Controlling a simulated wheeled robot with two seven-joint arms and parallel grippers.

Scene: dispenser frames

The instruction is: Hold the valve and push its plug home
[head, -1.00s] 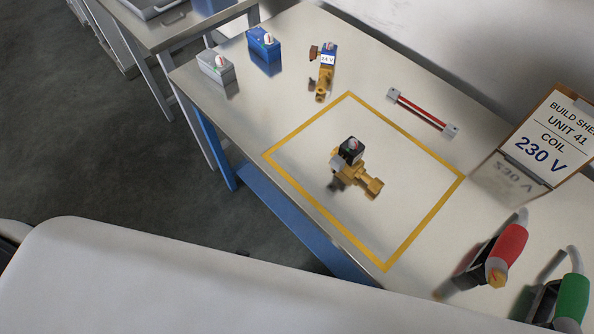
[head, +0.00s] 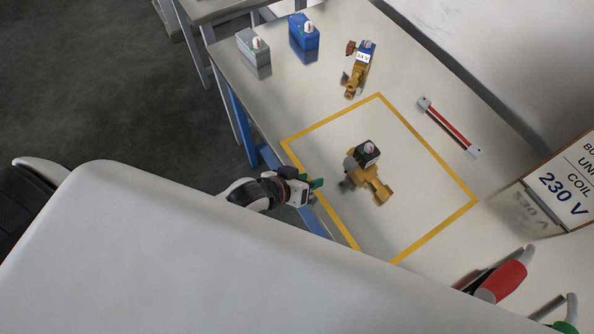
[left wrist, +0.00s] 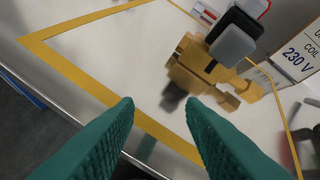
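A brass valve (head: 372,184) with a black plug (head: 366,153) on top stands inside the yellow outlined square on the table. My right gripper is not in view.
A second valve labelled 24 V (head: 357,70) stands behind the square, near a grey box (head: 254,47) and a blue box (head: 303,33). A red bar (head: 448,127), a 230 V sign (head: 565,190) and a red-handled tool (head: 503,281) are at right. The square is otherwise clear.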

